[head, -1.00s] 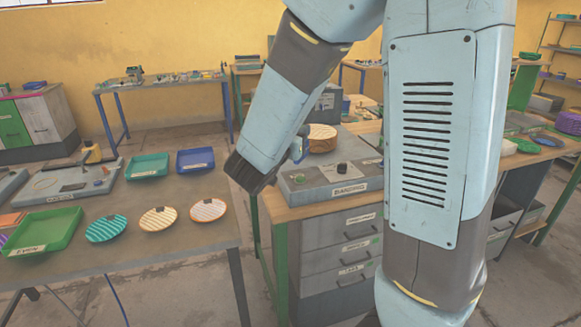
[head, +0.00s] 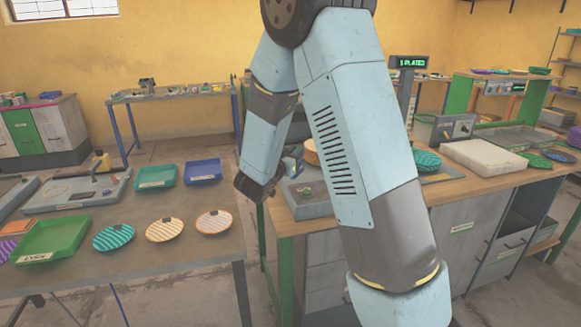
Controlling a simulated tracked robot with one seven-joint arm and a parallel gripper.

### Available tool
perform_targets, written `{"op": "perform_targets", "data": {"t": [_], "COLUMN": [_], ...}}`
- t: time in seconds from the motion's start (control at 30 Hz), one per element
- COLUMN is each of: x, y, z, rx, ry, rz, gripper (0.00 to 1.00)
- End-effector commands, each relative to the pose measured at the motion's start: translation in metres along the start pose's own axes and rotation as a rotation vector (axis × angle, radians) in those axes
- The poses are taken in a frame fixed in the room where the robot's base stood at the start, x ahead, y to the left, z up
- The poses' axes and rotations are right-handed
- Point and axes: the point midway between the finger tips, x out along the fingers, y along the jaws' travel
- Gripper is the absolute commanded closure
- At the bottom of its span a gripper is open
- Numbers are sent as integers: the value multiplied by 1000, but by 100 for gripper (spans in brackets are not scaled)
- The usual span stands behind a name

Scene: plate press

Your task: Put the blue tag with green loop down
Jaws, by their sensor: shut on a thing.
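My gripper (head: 291,166) shows only in part, beyond the dark wrist of my arm, just above the left end of the grey badging station (head: 310,210). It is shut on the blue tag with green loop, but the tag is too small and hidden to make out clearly. A small green spot (head: 306,192) shows on the station below the gripper; I cannot tell if it belongs to the tag. My forearm hides much of the station's right side.
A tan plate stack (head: 311,152) stands close behind the gripper. The left table holds a green tray (head: 53,236), a teal plate (head: 113,237) and two striped plates (head: 164,229). A white block (head: 483,157) lies on the right bench.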

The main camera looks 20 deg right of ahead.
Motion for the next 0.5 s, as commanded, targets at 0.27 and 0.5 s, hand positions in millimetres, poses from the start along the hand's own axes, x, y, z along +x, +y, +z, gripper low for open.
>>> {"op": "perform_targets", "data": {"t": [0.27, 0.5], "x": [9, 13], "y": [-8, -11], "z": [14, 36], "rx": [-1, -3], "ry": [0, -2], "rz": [0, 1], "gripper": [100, 100]}}
